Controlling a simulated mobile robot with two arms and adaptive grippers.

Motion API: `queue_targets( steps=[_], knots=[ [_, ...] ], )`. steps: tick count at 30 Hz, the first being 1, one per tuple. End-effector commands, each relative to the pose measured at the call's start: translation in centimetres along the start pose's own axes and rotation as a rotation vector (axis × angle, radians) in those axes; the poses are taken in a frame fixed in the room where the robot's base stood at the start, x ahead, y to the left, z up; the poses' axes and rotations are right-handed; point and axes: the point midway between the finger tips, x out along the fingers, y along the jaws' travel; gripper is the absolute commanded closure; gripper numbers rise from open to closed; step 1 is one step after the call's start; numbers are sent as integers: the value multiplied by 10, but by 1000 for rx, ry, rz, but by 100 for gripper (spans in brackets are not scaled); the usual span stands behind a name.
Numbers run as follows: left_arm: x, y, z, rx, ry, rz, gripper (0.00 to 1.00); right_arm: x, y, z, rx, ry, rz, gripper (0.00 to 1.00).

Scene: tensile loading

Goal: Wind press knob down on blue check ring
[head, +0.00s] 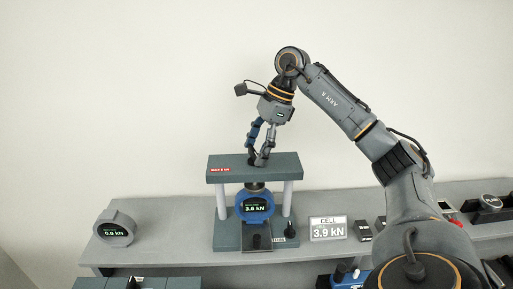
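The press has a grey-green top beam (228,169) on two pale columns. The blue check ring (241,211) stands upright under the beam, below the press screw, and its display reads about 3.6 kN. My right gripper (259,159) reaches down from above, its fingertips closed together around the small dark press knob on top of the beam. The fingers mostly hide the knob. My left gripper is not in view.
A grey ring gauge (115,228) reading 0.0 kN stands at the left of the grey bench. A CELL display (328,229) reading 3.9 kN stands right of the press. Several small items lie further right.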

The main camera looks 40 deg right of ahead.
Motion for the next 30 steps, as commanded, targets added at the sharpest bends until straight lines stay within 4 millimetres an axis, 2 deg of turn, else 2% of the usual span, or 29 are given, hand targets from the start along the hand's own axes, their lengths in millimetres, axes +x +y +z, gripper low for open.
queue_targets(
  steps=[1, 3, 17, 30],
  knots=[
    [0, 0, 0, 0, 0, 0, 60, 0, 0, 0, 0, 0, 1, 52],
    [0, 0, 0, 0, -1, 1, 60, 0, 0, 0, 0, 0, 1, 64],
    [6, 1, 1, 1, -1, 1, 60, 2, 1, -1, 92, 2, -37, 64],
    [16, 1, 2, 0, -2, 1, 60, 2, 3, 0, 440, 2, -183, 64]
  ],
)
